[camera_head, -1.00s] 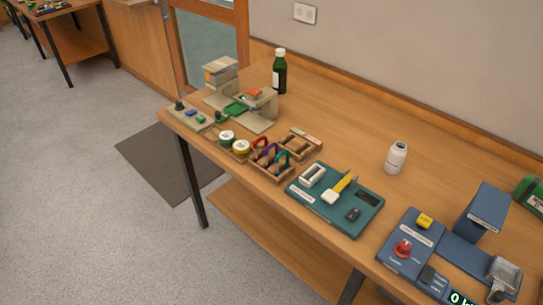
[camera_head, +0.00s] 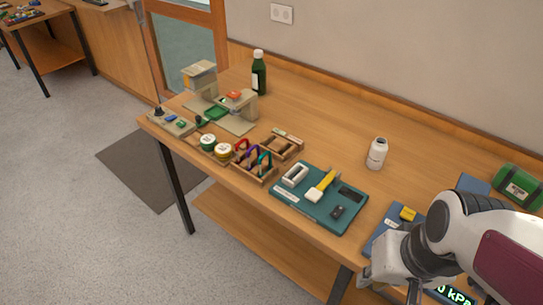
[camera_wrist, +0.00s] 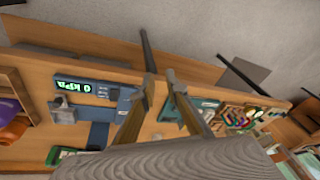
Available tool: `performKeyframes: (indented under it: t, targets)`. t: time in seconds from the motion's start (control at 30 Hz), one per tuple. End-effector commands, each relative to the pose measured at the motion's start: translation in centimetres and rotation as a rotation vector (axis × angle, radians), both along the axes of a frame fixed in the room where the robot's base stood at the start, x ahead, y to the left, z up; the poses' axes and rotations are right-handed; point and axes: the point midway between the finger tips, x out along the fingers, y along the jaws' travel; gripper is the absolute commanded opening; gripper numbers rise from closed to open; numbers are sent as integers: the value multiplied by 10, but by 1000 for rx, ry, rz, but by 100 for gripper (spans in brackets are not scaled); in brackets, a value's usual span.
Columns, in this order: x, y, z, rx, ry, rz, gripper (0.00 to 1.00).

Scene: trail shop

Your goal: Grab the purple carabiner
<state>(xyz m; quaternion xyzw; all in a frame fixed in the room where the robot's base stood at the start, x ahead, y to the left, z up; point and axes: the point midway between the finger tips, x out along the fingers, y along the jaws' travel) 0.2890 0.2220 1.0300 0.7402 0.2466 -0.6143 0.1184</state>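The purple carabiner (camera_head: 252,153) stands in a small wooden rack (camera_head: 262,178) towards the left part of the bench, between a red carabiner (camera_head: 240,146) and a teal one (camera_head: 265,161). Its lower part is hidden by the rack. My gripper (camera_wrist: 161,76) shows two fingers apart with nothing between them in the wrist view. In the head view my arm comes in at the lower right, over the blue station, well to the right of the rack.
A teal board (camera_head: 300,205) with a yellow-handled tool (camera_head: 322,185) lies between my arm and the rack. Two round tins (camera_head: 223,152) stand left of the rack. A white bottle (camera_head: 377,154) and a green bottle (camera_head: 259,73) stand further back. The bench's back middle is clear.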

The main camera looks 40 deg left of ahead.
Motion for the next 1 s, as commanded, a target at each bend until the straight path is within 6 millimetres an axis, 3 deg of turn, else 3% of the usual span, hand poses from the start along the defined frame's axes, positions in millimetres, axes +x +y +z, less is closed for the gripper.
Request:
performKeyframes:
  t: [0.4,1.0]
  targets:
    - [8,113,-38,81,-8,125,14]
    - [-1,277,-106,214,-112,230,14]
